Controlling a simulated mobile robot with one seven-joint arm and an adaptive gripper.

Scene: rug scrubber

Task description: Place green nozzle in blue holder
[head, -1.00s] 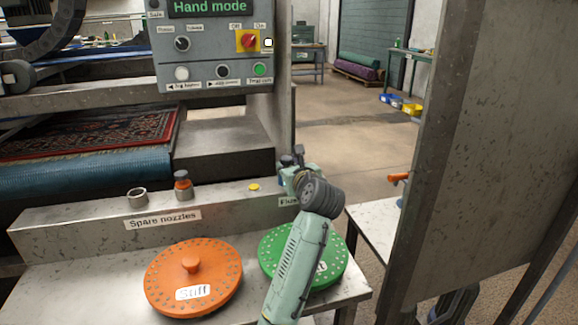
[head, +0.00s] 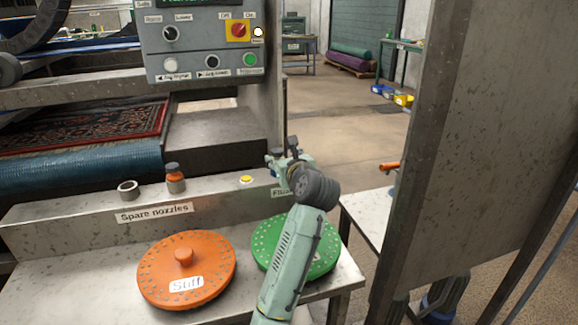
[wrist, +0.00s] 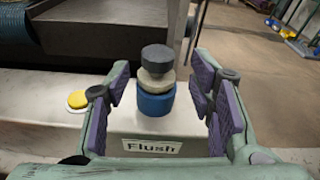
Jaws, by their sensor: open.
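A blue holder (wrist: 155,101) stands on the metal ledge above a "Flush" label. A nozzle (wrist: 156,66) with a cream body and dark grey top sits upright in it. My gripper (wrist: 160,95) is open and empty, with the holder and nozzle showing between its purple-padded fingers; I see no clear contact. In the head view my gripper (head: 287,163) is at the right end of the ledge and partly hides the holder. I cannot make out a green nozzle in either view.
On the ledge are an empty grey holder (head: 129,190), an orange nozzle (head: 174,173) in a grey holder, and a yellow button (head: 246,180). An orange disc (head: 160,285) and a green disc (head: 320,262) lie on the lower shelf. A tall metal panel (head: 465,140) stands at right.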

